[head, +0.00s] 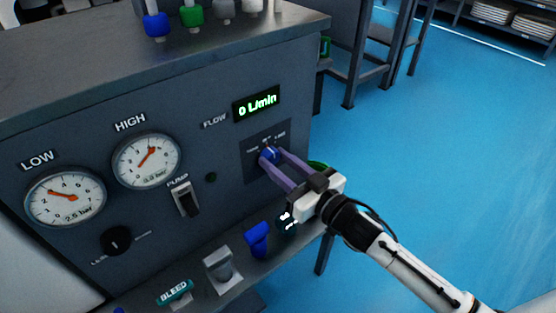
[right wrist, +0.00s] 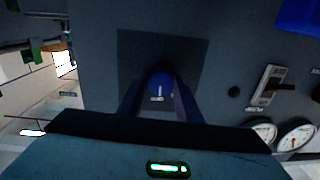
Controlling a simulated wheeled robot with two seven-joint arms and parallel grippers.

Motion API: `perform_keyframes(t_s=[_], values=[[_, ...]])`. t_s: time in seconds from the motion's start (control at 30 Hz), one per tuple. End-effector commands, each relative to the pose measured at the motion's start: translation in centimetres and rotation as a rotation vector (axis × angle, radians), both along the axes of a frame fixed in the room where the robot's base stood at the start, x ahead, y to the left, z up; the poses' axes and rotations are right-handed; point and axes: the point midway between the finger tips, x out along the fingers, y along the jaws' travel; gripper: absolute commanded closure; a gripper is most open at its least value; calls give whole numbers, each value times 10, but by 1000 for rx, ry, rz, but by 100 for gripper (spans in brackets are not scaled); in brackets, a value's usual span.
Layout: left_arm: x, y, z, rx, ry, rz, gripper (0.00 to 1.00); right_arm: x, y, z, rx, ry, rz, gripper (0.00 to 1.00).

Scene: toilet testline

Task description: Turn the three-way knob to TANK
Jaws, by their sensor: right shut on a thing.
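The three-way knob (head: 268,155) is blue and sits on a dark square plate (head: 252,172) on the front panel, below the flow display. Small position labels lie above it, partly too small to read. My right gripper (head: 272,160) reaches in from the right and is shut on the knob, its purple fingers on either side. In the right wrist view the blue knob (right wrist: 160,86) shows a white pointer mark, between the fingertips (right wrist: 160,100). My left gripper is not in view.
The flow display (head: 257,102) reads 0 L/min. LOW (head: 64,197) and HIGH (head: 147,160) gauges, a PUMP switch (head: 186,199) and a black knob (head: 116,240) share the panel. Blue (head: 257,240) and grey (head: 221,267) handles stand on the ledge below. Blue floor (head: 440,150) is open at right.

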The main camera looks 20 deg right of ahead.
Motion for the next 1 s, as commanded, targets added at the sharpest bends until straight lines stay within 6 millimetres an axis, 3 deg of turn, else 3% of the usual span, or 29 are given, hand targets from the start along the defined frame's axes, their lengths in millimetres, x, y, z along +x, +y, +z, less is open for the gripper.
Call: perform_keyframes(t_s=[1.0], values=[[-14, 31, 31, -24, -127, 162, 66, 0, -1, 2, -707, -257, 1, 91]])
